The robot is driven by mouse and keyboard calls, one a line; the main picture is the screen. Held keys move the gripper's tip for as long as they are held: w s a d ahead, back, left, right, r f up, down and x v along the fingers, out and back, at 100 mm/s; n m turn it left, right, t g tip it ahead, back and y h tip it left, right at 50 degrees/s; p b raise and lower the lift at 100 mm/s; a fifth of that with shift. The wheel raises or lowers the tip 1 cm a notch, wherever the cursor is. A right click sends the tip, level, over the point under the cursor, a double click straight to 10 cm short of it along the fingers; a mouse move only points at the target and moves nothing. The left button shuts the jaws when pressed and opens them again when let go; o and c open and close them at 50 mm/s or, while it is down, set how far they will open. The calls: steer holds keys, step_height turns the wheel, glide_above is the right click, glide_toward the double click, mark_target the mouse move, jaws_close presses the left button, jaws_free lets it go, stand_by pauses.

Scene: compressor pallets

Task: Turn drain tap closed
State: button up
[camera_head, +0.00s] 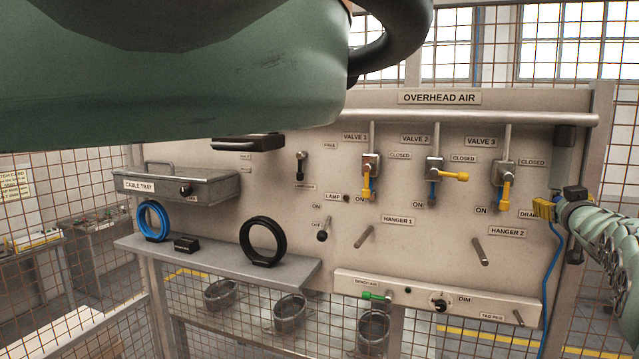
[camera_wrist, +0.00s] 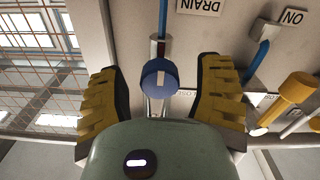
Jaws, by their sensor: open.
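The drain tap (camera_wrist: 159,78) is a round blue knob with a pale line across it, on a metal pipe. In the wrist view it sits between the two yellow fingers of my gripper (camera_wrist: 158,66), with a gap on each side. The fingers are open and hold nothing. The upside-down DRAIN label (camera_wrist: 200,6) is just above. In the head view my gripper (camera_head: 546,207) is at the panel's right edge, by the partly covered DRAIN label (camera_head: 528,214). The tap is hidden there.
Three valves with yellow handles hang left of my gripper; valve 3 (camera_head: 504,185) is nearest. The Hanger 2 peg (camera_head: 480,251) sticks out below it. A blue hose (camera_head: 548,290) runs down the right edge. A shelf (camera_head: 215,262) holds blue and black rings.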

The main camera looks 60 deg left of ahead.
steer(key=shift+c, duration=0.2)
jaws_close()
stand_by(0.3)
